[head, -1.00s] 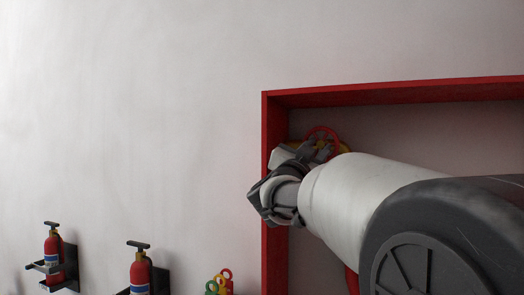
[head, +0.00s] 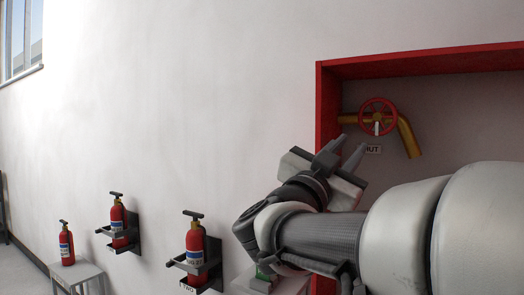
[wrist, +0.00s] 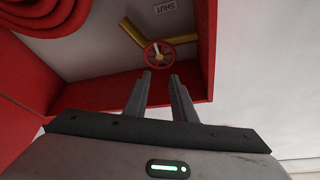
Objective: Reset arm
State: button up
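My gripper (head: 350,152) is in front of the red wall box, a little below and left of the red valve wheel in the head view. Its two fingers are apart with nothing between them; they also show in the wrist view (wrist: 160,85), pointing toward the wheel. The red valve wheel (head: 378,117) sits on a yellow pipe (head: 409,138) inside the box. It shows beyond the fingertips in the wrist view (wrist: 158,54), clear of the fingers as far as I can see. My arm hides the lower part of the box.
The red box frame (head: 328,130) juts from the white wall. A "SHUT" label (wrist: 165,7) is by the pipe. Fire extinguishers hang on brackets (head: 118,222) (head: 195,250), and another stands on a small table (head: 66,243). A red coiled hose (wrist: 45,12) is in the wrist view.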

jog(key=shift+s+a+f, duration=0.1)
jog(key=shift+s, duration=0.05)
jog(key=w+a+f+n+t+y, duration=0.35)
jog(key=a+n+y, duration=0.5)
jog(key=y, duration=0.35)
jog(key=s+a+f+n+g+y, duration=0.3)
jog(key=f+n+y, duration=0.1)
jog(key=f, duration=0.5)
jog(key=s+d+f+n+g, duration=0.1)
jog(key=s+d+f+g, duration=0.2)
jog(key=s+f+g, duration=0.5)
jog(key=s+d+f+g, duration=0.3)
jog(key=s+d+f, duration=0.1)
jog(key=s+f, duration=0.85)
notch_tip(320, 180, up, 17)
jog(key=p, duration=1.7)
jog(key=shift+w+a+f+h, duration=0.15)
jog(key=shift+w+h, duration=0.05)
jog(key=shift+h, duration=0.2)
